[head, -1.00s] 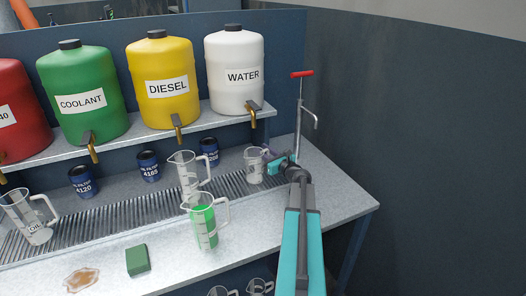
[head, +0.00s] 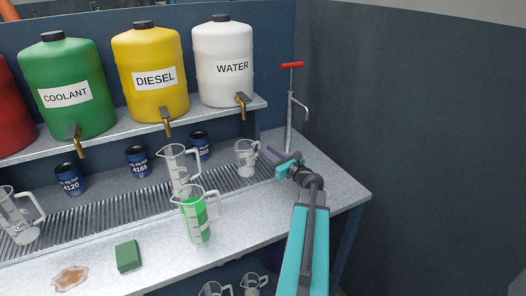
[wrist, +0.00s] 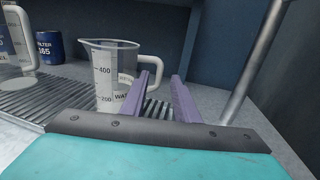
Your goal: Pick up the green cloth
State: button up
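The green cloth (head: 128,256) looks like a small, thick folded block. It lies flat on the front left of the bench top, just right of a brown spill. My gripper (head: 265,155) is far from it, at the right end of the bench, close to the right side of a clear measuring jug labelled WATER (head: 247,158). In the wrist view, the two purple fingers of my gripper (wrist: 161,80) stand apart with nothing held, and the jug (wrist: 108,75) is just beyond the left finger. The cloth is not in the wrist view.
The jug of green liquid (head: 196,220) and an empty jug (head: 180,168) stand between my gripper and the cloth. A red-handled pump (head: 290,105) rises behind my gripper. The brown spill (head: 69,278) lies left of the cloth.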

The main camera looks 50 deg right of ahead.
aim_at(127, 255)
jog(key=k, duration=1.5)
jog(key=u, duration=0.05)
